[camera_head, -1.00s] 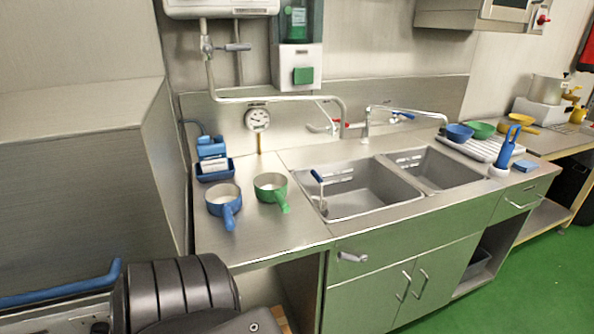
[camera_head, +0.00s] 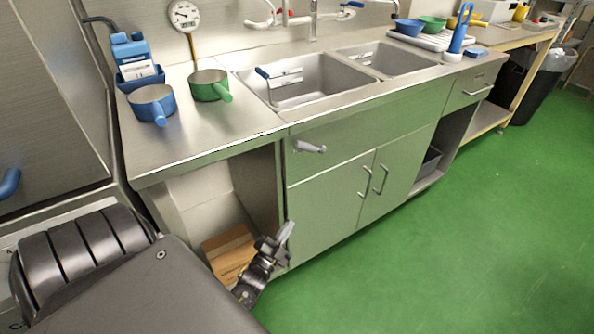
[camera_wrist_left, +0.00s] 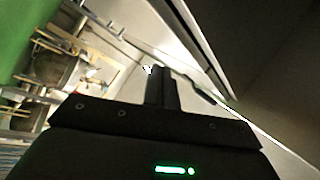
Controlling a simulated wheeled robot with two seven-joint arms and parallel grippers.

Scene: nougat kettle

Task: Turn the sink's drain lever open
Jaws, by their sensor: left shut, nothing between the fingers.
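The sink's drain lever looks to be the short grey lever (camera_head: 311,147) on the front panel below the left basin (camera_head: 310,85). It lies almost level, its free end to the right. My left gripper (camera_head: 286,232) is low in front of the cabinet, below the lever and apart from it. It is shut and empty. Its closed fingers (camera_wrist_left: 161,86) also show in the left wrist view, where I cannot make out the lever for sure. My right gripper is not in view.
A blue pan (camera_head: 151,103) and a green pan (camera_head: 209,85) stand on the counter left of the sink. Two cabinet handles (camera_head: 365,182) stick out below the panel. A cardboard box (camera_head: 228,254) lies under the counter. The green floor (camera_head: 440,260) to the right is clear.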

